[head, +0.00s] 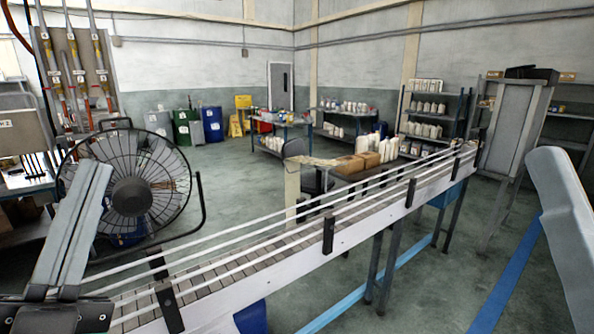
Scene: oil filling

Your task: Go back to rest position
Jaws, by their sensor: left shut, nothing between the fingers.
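My left gripper (90,170) is at the lower left of the head view. Its two long grey fingers lie side by side, point up the picture and are shut with nothing between them. The fingers overlap the view of the black fan (132,193) and the near left end of the conveyor (235,268); I cannot tell the exact gap to either. A pale grey part of my right arm shows at the right edge. My right gripper is out of view.
The conveyor with white guide rails runs from lower left to upper right. Cardboard boxes (350,164) and white bottles stand on a table behind it. Shelves (432,115) and drums (186,127) are far back. The floor (235,190) behind the conveyor has open room.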

